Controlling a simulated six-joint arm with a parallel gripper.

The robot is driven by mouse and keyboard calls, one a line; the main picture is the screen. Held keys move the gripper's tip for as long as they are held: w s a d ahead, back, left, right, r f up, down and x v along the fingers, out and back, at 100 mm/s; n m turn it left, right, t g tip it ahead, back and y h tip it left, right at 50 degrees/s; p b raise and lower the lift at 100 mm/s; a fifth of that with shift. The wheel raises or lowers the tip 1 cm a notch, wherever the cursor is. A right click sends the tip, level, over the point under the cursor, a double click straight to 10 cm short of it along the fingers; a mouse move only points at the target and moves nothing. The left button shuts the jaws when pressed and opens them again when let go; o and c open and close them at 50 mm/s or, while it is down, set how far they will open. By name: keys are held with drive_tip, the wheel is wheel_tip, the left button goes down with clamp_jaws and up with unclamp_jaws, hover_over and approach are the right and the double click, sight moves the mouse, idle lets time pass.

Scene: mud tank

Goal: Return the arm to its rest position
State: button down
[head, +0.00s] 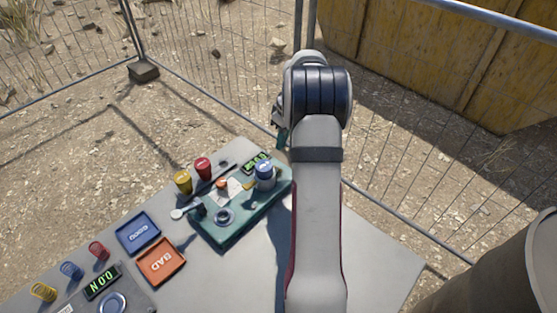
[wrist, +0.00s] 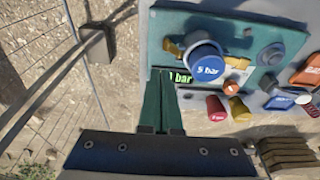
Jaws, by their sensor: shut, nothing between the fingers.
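My gripper (wrist: 162,72) is shut and empty. Its green fingers show in the wrist view, pointing toward the lit display (wrist: 180,78) of the teal panel (wrist: 285,42). A blue cap marked "5 bar" (wrist: 206,64) is to the right of the fingertips. In the head view my arm reaches away from me over the right part of the table (head: 375,262). Its wrist is beyond the teal panel (head: 235,233), and a green bit of the gripper (head: 282,138) shows at its left side. The rest of the gripper is hidden there.
A blue tray marked "GOOD" (head: 138,232) and an orange tray marked "BAD" (head: 161,262) lie left of the panel. Yellow (head: 183,182) and red (head: 203,168) capped pieces stand behind it. Several springs are at left. A wire fence (head: 410,205) runs behind the table. A barrel-like object (head: 500,270) is at right.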

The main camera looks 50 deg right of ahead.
drive_tip(key=shift+r, duration=0.95)
drive_tip(key=s+a+r+m+g+y, duration=0.1)
drive_tip(key=s+a+r, duration=0.35)
drive_tip(key=a, duration=0.95)
drive_tip(key=s+a+r+m, duration=0.25)
drive_tip(key=a+r, duration=0.35)
drive_tip(key=a, duration=0.8)
drive_tip(key=s+a+f+m, duration=0.1)
drive_tip(key=s+a, duration=0.4)
drive_tip(key=s, duration=0.3)
drive_tip(key=s+a+f+m+g, duration=0.1)
drive_tip(key=s+a+f, duration=0.1)
drive_tip(key=s+a, duration=0.3)
drive_tip(key=s, duration=0.3)
drive_tip(key=shift+s+a+y, duration=0.25)
drive_tip(key=shift+a+y, duration=0.15)
